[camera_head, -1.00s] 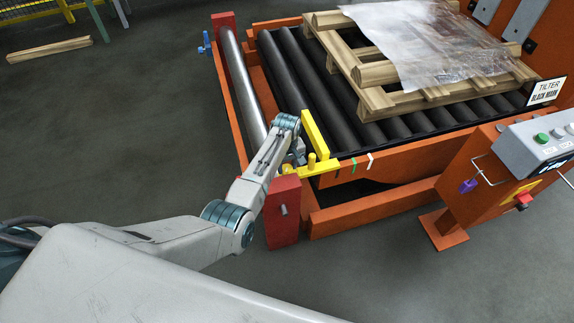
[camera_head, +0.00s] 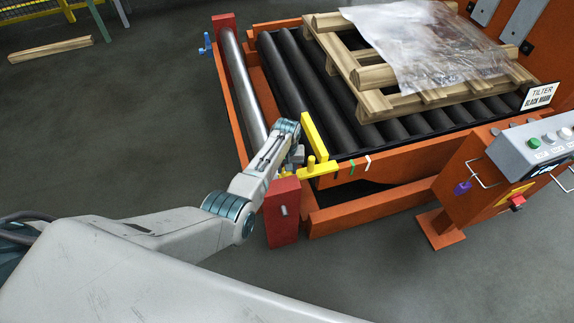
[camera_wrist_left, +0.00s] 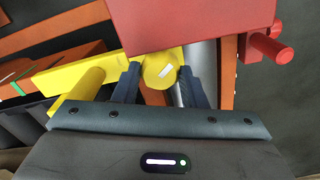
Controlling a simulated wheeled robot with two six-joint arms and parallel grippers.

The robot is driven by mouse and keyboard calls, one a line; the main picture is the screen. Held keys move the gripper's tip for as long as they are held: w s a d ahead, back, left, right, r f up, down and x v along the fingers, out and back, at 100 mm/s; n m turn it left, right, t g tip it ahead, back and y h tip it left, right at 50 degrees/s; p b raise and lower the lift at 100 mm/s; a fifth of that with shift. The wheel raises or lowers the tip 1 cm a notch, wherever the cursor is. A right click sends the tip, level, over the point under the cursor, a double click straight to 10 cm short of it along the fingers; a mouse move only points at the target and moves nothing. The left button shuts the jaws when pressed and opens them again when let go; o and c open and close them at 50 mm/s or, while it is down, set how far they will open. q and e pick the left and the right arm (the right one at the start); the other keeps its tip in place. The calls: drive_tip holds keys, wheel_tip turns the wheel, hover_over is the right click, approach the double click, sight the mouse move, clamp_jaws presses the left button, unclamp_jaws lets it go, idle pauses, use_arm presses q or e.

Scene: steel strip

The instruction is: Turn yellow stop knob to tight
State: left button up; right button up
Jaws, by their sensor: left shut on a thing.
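The yellow stop knob (camera_wrist_left: 158,66) shows in the left wrist view as a round cap with a white mark, between the two dark fingers of my left gripper (camera_wrist_left: 157,88). The fingers are shut on it from both sides. The yellow stop (camera_head: 315,138) has an upright plate and a bar with a short post (camera_head: 312,161), above the near frame rail of the roller table. In the head view my left gripper (camera_head: 294,160) is at the stop's left end, and it largely hides the knob. My right gripper is not in view.
A red end block (camera_head: 283,212) stands close to the gripper. Green and white marks (camera_head: 367,163) are on the rail to the right. A wooden pallet (camera_head: 375,103) with clear film lies on black rollers. A control panel (camera_head: 535,146) stands at right. Floor at left is mostly clear.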

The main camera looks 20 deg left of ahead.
use_arm(q)
drive_tip(key=shift+m, duration=0.7)
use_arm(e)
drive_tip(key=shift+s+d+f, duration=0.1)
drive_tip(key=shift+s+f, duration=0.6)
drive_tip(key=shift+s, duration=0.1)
use_arm(q)
drive_tip(key=o, duration=1)
drive_tip(key=shift+r+p, duration=0.3)
drive_tip(key=shift+p, duration=0.05)
wheel_tip(320, 180, up, 10)
drive_tip(key=shift+r+p, duration=0.15)
drive_tip(key=shift+p, duration=0.5)
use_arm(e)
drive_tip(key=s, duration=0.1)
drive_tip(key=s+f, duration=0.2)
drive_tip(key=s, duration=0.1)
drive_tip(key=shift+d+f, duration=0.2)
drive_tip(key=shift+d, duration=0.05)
